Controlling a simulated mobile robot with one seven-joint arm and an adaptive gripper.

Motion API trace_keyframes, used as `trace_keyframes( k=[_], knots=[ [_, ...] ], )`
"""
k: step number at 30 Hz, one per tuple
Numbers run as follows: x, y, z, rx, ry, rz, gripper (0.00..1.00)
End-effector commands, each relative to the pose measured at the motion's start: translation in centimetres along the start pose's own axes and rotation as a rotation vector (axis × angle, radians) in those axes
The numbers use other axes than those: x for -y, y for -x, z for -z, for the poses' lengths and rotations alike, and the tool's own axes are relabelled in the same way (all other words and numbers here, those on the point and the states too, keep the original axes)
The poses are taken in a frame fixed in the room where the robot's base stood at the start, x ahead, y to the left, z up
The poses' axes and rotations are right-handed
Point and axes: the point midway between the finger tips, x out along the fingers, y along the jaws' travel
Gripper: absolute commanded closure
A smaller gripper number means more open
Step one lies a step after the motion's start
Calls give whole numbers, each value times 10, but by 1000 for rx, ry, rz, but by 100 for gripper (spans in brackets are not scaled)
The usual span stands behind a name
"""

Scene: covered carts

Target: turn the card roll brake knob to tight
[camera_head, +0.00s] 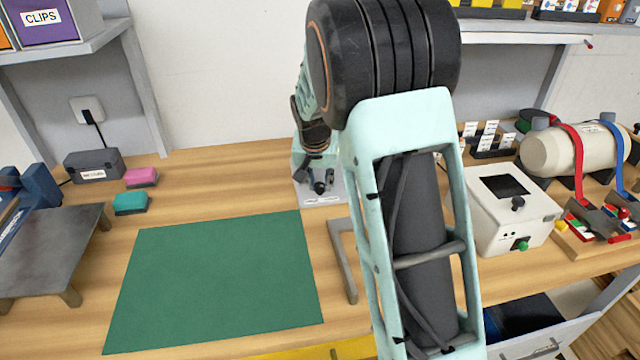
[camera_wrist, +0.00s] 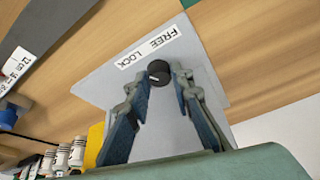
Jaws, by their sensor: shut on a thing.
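In the wrist view a small round black knob (camera_wrist: 158,70) with a pale mark on its face stands on a light grey plate (camera_wrist: 105,85). A white label (camera_wrist: 148,47) beside it reads "FREE" and "LOCK". My gripper (camera_wrist: 162,76) has its two fingers on either side of the knob and is shut on it. I cannot tell for sure which word the mark points at. In the head view my gripper (camera_head: 319,184) is low over the grey plate (camera_head: 330,199) at the back of the bench. The knob is hard to make out there.
A green mat (camera_head: 215,280) lies front left of the plate, with a grey bracket (camera_head: 343,262) beside it. A pink block (camera_head: 141,177) and a teal block (camera_head: 131,203) lie further left. A white box (camera_head: 508,222) with a dark screen stands to the right, by a strapped cylinder (camera_head: 548,152).

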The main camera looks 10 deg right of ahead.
Motion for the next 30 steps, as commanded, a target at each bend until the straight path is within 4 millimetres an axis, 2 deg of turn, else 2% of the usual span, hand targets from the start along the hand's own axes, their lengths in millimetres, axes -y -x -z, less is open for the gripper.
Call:
trace_keyframes(
  k=[9, 23, 24, 28, 30],
  knots=[
    [1, 0, 0, 0, -91, -36, 100],
    [1, 0, 0, 1, -102, -41, 100],
    [1, 0, 0, 1, -102, -41, 76],
    [1, 0, 0, 1, -102, -41, 62],
    [1, 0, 0, 1, -102, -41, 62]
  ],
)
